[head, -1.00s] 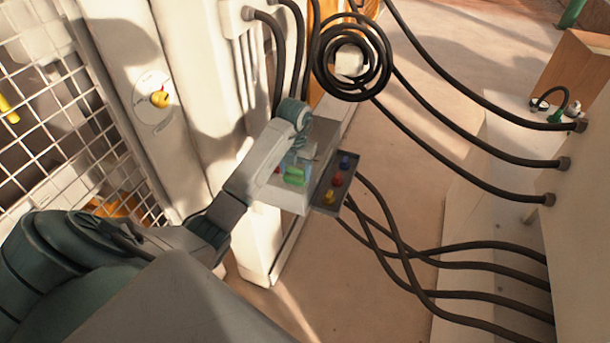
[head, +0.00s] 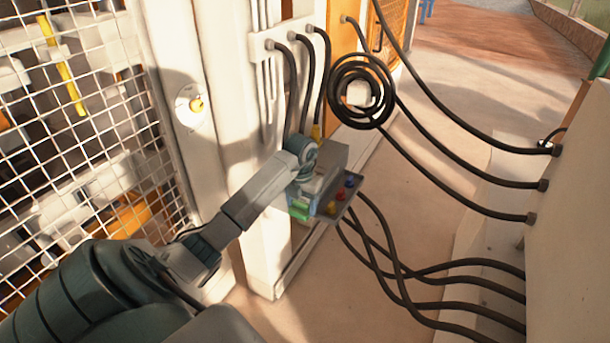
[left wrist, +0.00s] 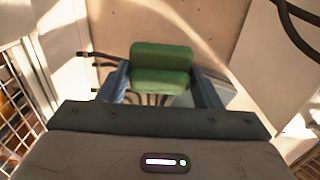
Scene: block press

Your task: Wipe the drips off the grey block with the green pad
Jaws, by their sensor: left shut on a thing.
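The green pad (head: 299,212) is held by my left gripper (head: 304,194), low beside a grey block (head: 335,158) on the side of a pale post. In the left wrist view the pad (left wrist: 161,66) sits between the two blue-grey fingers (left wrist: 160,88), which are shut on it. The pad looks clean on the side I see. My wrist hides part of the block in the head view, and I cannot make out drips on it. I cannot tell whether the pad touches the block. My right gripper is in neither view.
A dark panel with red, yellow and blue knobs (head: 340,196) juts out right of the block. Black hoses (head: 455,128) cross to a white cabinet (head: 560,240) at right, and a coiled hose (head: 362,92) hangs above. A wire mesh fence (head: 80,130) stands left.

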